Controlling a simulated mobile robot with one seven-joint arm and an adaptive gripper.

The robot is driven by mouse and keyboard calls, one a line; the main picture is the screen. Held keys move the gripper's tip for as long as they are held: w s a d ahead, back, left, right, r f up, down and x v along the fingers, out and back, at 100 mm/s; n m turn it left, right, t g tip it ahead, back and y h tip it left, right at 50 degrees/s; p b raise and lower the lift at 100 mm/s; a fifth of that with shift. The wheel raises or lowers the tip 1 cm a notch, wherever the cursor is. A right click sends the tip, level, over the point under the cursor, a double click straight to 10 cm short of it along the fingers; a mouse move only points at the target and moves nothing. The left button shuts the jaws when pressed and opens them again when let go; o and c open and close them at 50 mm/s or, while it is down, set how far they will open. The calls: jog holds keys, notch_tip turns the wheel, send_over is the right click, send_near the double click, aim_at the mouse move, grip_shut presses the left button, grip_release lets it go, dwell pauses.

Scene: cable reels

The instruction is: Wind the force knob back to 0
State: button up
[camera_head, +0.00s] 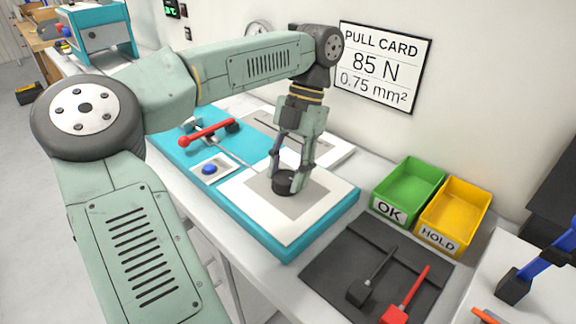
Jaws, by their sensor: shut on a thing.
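The force knob (284,186) is a dark round knob on a grey square panel. The panel lies on the white top of a teal-edged machine (316,222). My gripper (288,172) reaches straight down from above and is shut on the knob, with a finger on each side of it. The fingers partly cover the knob, and no marking or pointer on it can be read from here.
A red-handled lever (208,132) and a blue button (209,169) sit left of the knob. A green OK bin (409,186) and a yellow HOLD bin (454,212) stand right. A black mat (340,258) holds black and red tools. A pull card (382,65) hangs behind.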

jog(key=n, duration=0.2)
jog(key=n+h+p, duration=0.1)
jog(key=n, duration=0.1)
jog(key=shift+a+n+g+h, duration=0.15)
jog(key=shift+n+g+h, duration=0.15)
jog(key=shift+n+g, duration=0.1)
jog(key=n+h, duration=0.1)
jog(key=n, duration=0.2)
jog(key=shift+a+n+p, duration=0.1)
jog(key=shift+n+p, duration=0.2)
jog(key=n+h, duration=0.2)
jog(key=n, duration=0.2)
jog(key=shift+a+f, duration=0.1)
jog(key=shift+n+t+h+b, duration=0.3)
jog(key=shift+n+t+h, duration=0.25)
jog(key=shift+n, duration=1.25)
jog(key=o, duration=1.2)
jog(key=shift+c, duration=0.2)
jog(key=v, duration=1.2)
